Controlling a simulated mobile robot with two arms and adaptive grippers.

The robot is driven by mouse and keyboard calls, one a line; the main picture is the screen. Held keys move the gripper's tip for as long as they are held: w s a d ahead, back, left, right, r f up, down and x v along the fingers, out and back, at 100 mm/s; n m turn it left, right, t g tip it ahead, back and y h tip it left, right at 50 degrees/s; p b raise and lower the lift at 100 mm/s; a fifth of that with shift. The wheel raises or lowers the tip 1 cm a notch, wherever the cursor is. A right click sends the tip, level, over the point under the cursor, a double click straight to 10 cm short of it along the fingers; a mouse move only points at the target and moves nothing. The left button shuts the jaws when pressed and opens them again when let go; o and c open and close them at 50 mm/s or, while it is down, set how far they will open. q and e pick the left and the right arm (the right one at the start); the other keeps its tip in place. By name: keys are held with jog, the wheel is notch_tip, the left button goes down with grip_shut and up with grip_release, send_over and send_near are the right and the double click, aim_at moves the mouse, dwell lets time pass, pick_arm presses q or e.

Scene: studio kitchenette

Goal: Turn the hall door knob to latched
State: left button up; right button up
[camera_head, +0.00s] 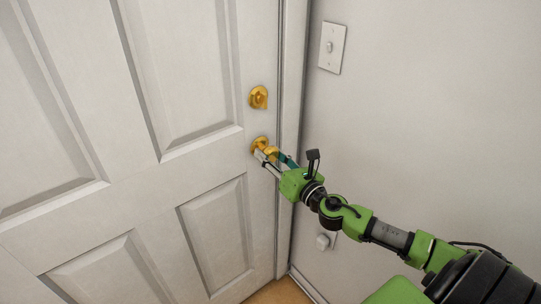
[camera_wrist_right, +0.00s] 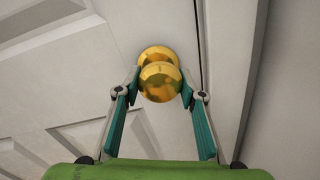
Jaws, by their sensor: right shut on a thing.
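The hall door (camera_head: 130,130) is white and panelled, and it fills the left of the head view. Its brass knob (camera_head: 260,144) sits near the right edge of the door, below a brass deadbolt (camera_head: 258,97). In the right wrist view the round gold knob (camera_wrist_right: 159,82) is between the two fingertips. My right gripper (camera_head: 270,158) reaches the knob from the lower right, its fingers shut on it; the wrist view shows the same gripper (camera_wrist_right: 160,88) with a finger on each side. The knob's latch state cannot be told. My left gripper is not in view.
A light switch (camera_head: 332,47) is on the wall right of the door frame (camera_head: 290,120). A lower wall plate (camera_head: 326,240) is partly behind my right arm. A strip of brown floor (camera_head: 278,291) shows at the bottom.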

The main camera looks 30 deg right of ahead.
jog(key=m+p, duration=0.1)
jog(key=m, duration=0.3)
jog(key=shift+r+m, duration=0.15)
jog(key=shift+m, duration=0.25)
jog(key=shift+m+g+p, duration=0.3)
jog(key=shift+m+p, duration=0.7)
jog(key=shift+m, duration=0.9)
jog(key=o, duration=1.1)
jog(key=shift+s, duration=0.5)
jog(key=s, duration=1.1)
jog(key=shift+d+r, duration=0.2)
jog(key=shift+d, duration=0.05)
